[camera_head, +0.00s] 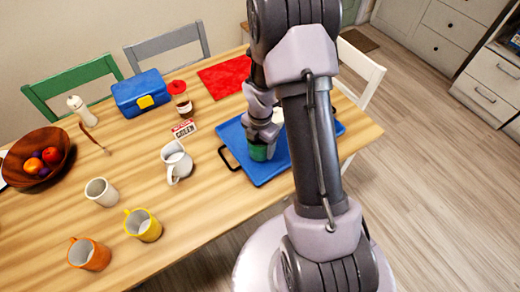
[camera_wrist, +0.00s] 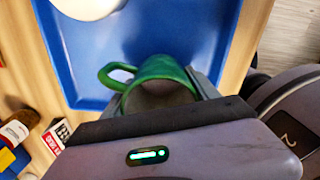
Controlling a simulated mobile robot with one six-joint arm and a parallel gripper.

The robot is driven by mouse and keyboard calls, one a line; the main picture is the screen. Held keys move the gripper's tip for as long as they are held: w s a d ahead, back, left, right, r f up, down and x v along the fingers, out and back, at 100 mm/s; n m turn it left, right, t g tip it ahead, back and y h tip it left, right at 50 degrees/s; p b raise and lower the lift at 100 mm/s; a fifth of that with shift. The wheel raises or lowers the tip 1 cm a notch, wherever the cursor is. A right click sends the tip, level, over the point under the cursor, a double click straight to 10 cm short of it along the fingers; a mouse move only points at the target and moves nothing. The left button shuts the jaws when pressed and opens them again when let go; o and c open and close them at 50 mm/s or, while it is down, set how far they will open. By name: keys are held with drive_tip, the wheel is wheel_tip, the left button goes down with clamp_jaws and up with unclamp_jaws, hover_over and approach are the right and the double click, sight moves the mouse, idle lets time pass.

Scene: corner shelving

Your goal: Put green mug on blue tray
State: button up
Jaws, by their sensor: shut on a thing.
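The green mug (camera_wrist: 165,72) is between the fingers of my gripper (camera_wrist: 160,100) in the wrist view, with its handle to the left. In the head view the green mug (camera_head: 258,152) shows just below my gripper (camera_head: 262,138), over the left part of the blue tray (camera_head: 262,175). The blue tray (camera_wrist: 205,25) also fills the background of the wrist view. My gripper is shut on the mug. I cannot tell whether the mug's base touches the tray. My arm hides much of the tray's middle.
A white round item (camera_wrist: 88,5) is on the tray. A white jug (camera_head: 177,162) stands left of the tray. A small lettered box (camera_head: 184,129), a jar (camera_head: 181,101) and a blue lunch box (camera_head: 141,94) are behind it. Yellow (camera_head: 143,226) and orange (camera_head: 89,254) mugs stand front left.

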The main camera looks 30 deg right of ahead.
drive_tip(key=shift+f, duration=0.95)
drive_tip(key=shift+r, duration=0.2)
drive_tip(key=o, duration=1.7)
drive_tip(key=shift+f, duration=0.2)
